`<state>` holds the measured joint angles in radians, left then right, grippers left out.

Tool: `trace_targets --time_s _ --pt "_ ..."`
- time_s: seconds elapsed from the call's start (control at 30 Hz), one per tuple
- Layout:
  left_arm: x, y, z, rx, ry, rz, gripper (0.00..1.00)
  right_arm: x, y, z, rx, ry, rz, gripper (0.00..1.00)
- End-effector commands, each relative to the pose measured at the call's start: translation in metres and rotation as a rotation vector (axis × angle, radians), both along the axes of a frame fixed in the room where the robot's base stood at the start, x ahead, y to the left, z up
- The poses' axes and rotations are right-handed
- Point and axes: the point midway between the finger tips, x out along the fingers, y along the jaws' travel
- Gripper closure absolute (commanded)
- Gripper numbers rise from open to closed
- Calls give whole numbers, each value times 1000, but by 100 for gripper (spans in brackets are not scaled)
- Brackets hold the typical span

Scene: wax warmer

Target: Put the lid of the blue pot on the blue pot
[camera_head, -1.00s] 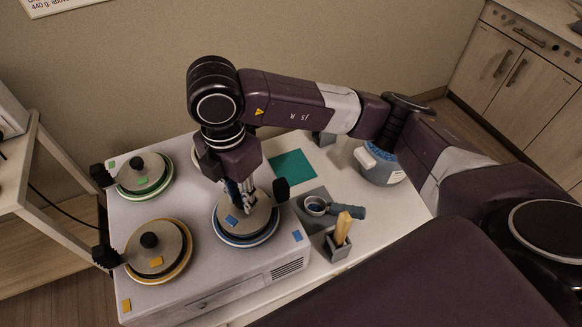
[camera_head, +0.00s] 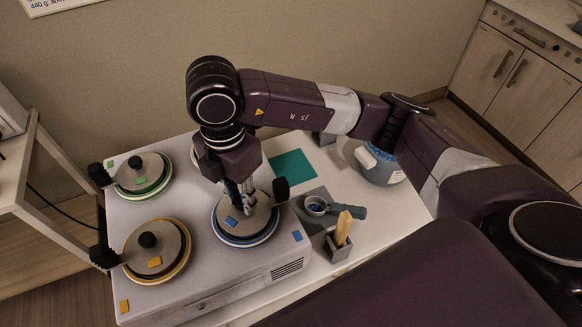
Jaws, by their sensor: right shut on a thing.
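The blue pot (camera_head: 246,243) sits in the right side of the white warmer, and its blue rim shows. Its grey lid (camera_head: 262,218), with a blue square mark, is over the pot's opening and looks close to level on it. My right gripper (camera_head: 246,207) points down at the middle of the lid and is shut on its knob, which the fingers hide. I cannot tell whether the lid fully touches the rim all round. My left gripper is not in view.
The warmer also holds a green-rimmed pot (camera_head: 155,192) and a yellow-rimmed pot (camera_head: 174,271), both lidded.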

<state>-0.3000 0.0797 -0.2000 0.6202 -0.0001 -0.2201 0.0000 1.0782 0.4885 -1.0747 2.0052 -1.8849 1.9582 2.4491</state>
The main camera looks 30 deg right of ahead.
Motion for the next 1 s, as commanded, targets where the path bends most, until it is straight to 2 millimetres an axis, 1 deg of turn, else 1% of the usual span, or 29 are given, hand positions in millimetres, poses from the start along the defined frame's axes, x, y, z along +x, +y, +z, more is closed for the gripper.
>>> trace_targets --time_s 0.27,0.47,0.5,0.67,1.0 --pt "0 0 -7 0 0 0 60 0 0 -7 0 0 0 100" --pt "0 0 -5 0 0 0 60 0 0 -5 0 0 0 100" --pt "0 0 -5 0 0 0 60 0 0 -5 0 0 0 77" --pt "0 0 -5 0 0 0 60 0 0 -5 0 0 0 59" --pt "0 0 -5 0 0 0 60 0 0 -6 0 0 0 59"
